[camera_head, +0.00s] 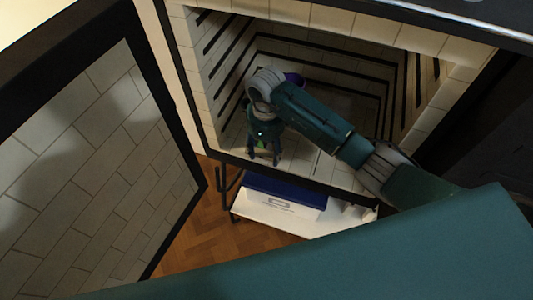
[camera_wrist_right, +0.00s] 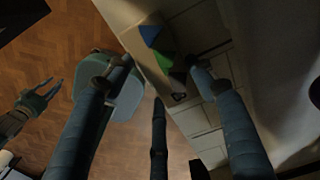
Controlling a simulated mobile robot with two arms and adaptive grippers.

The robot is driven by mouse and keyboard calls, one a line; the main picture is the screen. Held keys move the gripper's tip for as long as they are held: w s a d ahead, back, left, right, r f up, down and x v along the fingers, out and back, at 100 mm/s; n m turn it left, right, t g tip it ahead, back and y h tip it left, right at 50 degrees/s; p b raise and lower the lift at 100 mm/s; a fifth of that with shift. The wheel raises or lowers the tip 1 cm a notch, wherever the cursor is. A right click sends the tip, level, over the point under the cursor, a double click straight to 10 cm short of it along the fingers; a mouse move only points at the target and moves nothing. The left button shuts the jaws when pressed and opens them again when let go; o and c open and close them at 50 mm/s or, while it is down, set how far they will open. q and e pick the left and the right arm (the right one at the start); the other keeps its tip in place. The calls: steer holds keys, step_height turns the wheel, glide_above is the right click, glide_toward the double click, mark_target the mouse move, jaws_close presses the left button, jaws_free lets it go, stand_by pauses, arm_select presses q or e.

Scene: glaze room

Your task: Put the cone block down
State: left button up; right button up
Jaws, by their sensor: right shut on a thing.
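The cone block (camera_wrist_right: 166,60), with blue and green cones and a darker part, shows between the fingertips in the right wrist view. My right gripper (camera_head: 264,152) hangs fingers down inside the open kiln, near its front edge, and is shut on the block. In the head view the gripper hides most of the block; only a small green spot shows. Whether the block touches the kiln floor (camera_head: 300,158) cannot be told. My left gripper (camera_wrist_right: 42,97) shows only in the right wrist view, at the left, with its fingers apart and empty.
The brick-lined kiln door (camera_head: 95,170) is open at the left. Below the kiln are a blue box (camera_head: 285,190) and a white one (camera_head: 275,216). Kiln floor shows free to the right.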

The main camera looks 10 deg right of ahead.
mark_target(266, 153)
steer(key=shift+f, duration=0.2)
steer(key=o, duration=1.1)
steer(key=shift+c, duration=0.2)
steer(key=shift+o, duration=1.4)
arm_select(q)
step_height(266, 153, up, 8)
steer(key=p, duration=0.8)
steer(key=shift+w, duration=0.3)
arm_select(e)
step_height(266, 153, up, 12)
steer(key=shift+r, duration=0.2)
arm_select(q)
steer(key=shift+s+f, duration=0.1)
steer(key=shift+f, duration=0.05)
